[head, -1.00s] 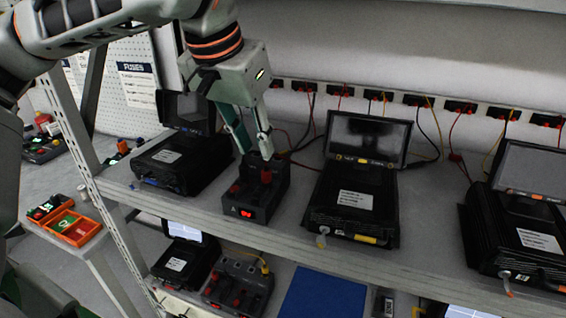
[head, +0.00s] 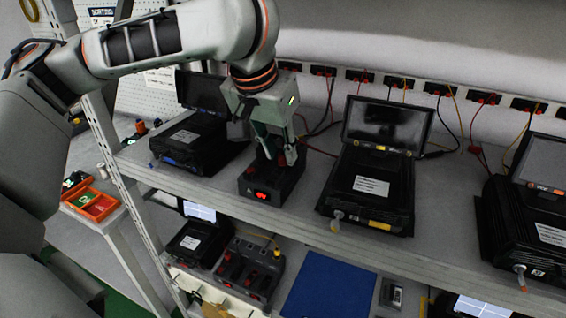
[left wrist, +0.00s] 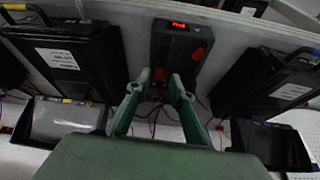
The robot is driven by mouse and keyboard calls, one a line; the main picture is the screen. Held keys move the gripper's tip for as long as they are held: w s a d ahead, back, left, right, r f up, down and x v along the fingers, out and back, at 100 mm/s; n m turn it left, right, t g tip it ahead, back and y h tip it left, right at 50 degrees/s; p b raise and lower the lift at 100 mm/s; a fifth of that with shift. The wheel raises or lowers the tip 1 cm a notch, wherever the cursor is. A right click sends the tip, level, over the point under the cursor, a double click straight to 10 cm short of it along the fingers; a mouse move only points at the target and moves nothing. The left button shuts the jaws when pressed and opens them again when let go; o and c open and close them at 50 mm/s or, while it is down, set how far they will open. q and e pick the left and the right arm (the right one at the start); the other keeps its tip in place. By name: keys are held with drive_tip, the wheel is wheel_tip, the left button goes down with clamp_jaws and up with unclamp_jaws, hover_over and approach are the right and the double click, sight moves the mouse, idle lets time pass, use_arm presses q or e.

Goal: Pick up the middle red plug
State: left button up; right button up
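A black power box (head: 258,183) with a lit red display stands on the shelf; it also shows in the left wrist view (left wrist: 168,38). A red plug (left wrist: 197,54) stands on its top, right of the fingers in the left wrist view. In the head view a bit of red plug (head: 282,160) shows between the fingers. Which plug is the middle one I cannot tell, as the fingers hide part of the box top. My left gripper (head: 279,158) points down over the box's rear part. Its fingers (left wrist: 160,78) are apart, with nothing clearly held between them. My right gripper is not in view.
Black devices with raised screens stand left (head: 195,142) and right (head: 368,185) of the box. Red and black sockets with hanging cables line the rear wall. A lower shelf holds a grey box (head: 250,268) and a blue mat (head: 325,285). An orange bin (head: 95,205) is at left.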

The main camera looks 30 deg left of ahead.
sight(282, 155)
use_arm(q)
drive_tip(key=shift+x, duration=1.5)
drive_tip(key=shift+w, duration=0.15)
clamp_jaws()
drive_tip(key=shift+r, duration=0.25)
